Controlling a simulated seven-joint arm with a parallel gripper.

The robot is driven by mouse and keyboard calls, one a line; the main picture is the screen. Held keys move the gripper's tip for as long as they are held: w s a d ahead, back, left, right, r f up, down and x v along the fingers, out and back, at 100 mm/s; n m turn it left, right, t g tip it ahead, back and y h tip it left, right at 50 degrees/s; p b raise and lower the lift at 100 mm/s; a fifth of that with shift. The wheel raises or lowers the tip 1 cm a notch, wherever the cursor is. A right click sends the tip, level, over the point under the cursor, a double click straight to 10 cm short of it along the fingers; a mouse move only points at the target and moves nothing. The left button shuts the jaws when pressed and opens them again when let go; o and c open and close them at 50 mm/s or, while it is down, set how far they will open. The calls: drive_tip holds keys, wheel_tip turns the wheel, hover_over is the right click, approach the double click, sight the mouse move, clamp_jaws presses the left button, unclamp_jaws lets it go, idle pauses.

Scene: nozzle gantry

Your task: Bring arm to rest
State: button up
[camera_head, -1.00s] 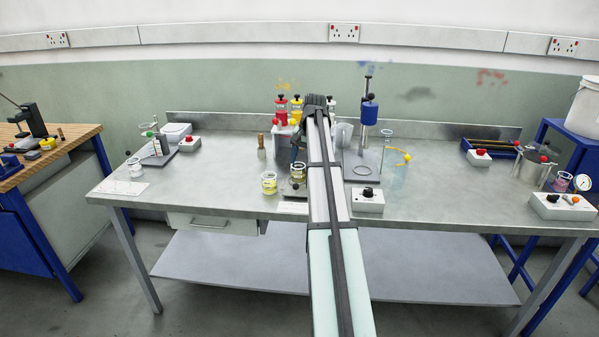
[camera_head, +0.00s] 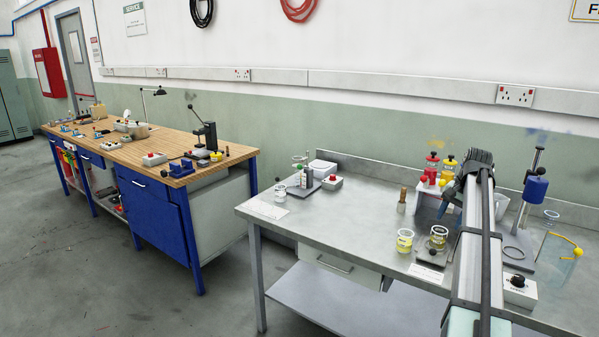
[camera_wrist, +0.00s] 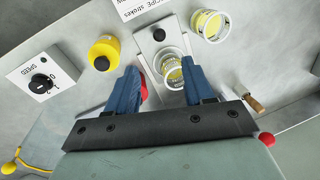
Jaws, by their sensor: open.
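My arm reaches out over the steel bench (camera_head: 335,225) on the right of the head view. My gripper (camera_wrist: 165,82) shows in the wrist view with its two blue fingers apart and nothing held between them. Beyond and between the fingers is a small jar with a yellow label (camera_wrist: 172,72), standing on a grey plate with a black knob. This jar also shows in the head view (camera_head: 438,236), left of my arm. The fingers look apart from the jar, but the exact gap cannot be told.
Another yellow-labelled jar (camera_head: 404,240) stands nearby. Red and yellow-topped bottles (camera_head: 440,168) stand behind. A blue-headed stand (camera_head: 533,190) and a control box (camera_head: 519,289) are right of my arm. A wooden workbench (camera_head: 140,147) stands left. The bench's middle left is mostly clear.

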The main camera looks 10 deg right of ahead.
drive_tip(key=w+a+f+n, duration=0.1)
drive_tip(key=a+f+n, duration=0.1)
drive_tip(key=a+f, duration=0.7)
drive_tip(key=w+a+f+n, duration=0.1)
drive_tip(key=a+f+n, duration=0.1)
drive_tip(key=a+f, duration=0.65)
drive_tip(key=s+a+f+n+g, duration=0.1)
drive_tip(key=s+a+f, duration=0.3)
drive_tip(key=a+f, duration=0.4)
drive_tip(key=s+a+f+n+g, duration=0.15)
drive_tip(key=s+a+f, duration=0.35)
drive_tip(key=f, duration=0.5)
drive_tip(key=s+a+f+n+g, duration=0.1)
drive_tip(key=s+a+f+g, duration=0.1)
drive_tip(key=s+a+f, duration=0.75)
drive_tip(key=s+a+f+n+g, duration=0.2)
drive_tip(key=s+a+f+g, duration=0.15)
drive_tip(key=s+f, duration=1.1)
drive_tip(key=s+a+f+n+h, duration=0.1)
drive_tip(key=s+a, duration=0.1)
drive_tip(key=s, duration=1.3)
drive_tip(key=shift+s+f+n+g, duration=0.2)
drive_tip(key=shift+f+n+g, duration=0.1)
drive_tip(key=shift+f+n, duration=0.1)
